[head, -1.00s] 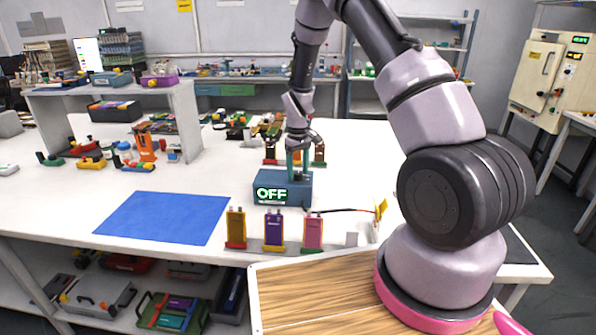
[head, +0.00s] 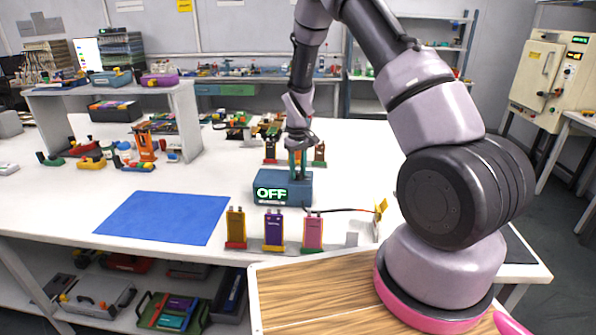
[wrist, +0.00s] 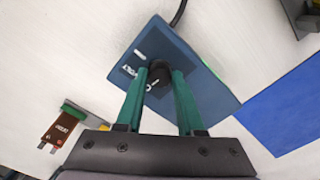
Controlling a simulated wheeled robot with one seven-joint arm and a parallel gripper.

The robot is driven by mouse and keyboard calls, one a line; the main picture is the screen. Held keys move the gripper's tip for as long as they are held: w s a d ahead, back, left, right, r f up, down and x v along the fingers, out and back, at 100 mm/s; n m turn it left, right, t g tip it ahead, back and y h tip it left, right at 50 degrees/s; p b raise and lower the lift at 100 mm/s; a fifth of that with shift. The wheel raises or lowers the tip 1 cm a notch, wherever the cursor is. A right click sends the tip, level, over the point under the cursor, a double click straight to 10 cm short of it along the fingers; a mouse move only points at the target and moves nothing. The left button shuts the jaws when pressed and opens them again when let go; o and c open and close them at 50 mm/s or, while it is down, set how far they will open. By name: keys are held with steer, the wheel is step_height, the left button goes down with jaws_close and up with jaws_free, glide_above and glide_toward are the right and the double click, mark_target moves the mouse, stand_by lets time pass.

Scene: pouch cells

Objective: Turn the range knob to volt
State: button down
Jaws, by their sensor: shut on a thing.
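The blue meter box (head: 283,201) stands on the white table, its front display reading OFF in green. In the wrist view the meter's top (wrist: 200,75) shows a round black range knob (wrist: 160,73) with white markings around it, including VOLT to its left. My gripper (wrist: 160,80) has its green fingers closed on the knob, one on each side. In the head view my gripper (head: 297,165) reaches down onto the meter's top from above, and the knob is hidden there.
Pouch cells in a row, yellow (head: 236,226), purple (head: 273,229) and pink (head: 312,232), stand in front of the meter. More cells stand behind it. A black and red lead runs right to a yellow clip (head: 380,207). A blue mat (head: 163,217) lies at left.

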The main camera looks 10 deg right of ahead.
mark_target(298, 173)
steer(key=m, duration=0.4)
steer(key=shift+m, duration=1.5)
steer(key=c, duration=0.5)
jaws_free()
steer(key=shift+r, duration=0.15)
step_height(298, 173, up, 11)
steer(key=shift+f, duration=0.2)
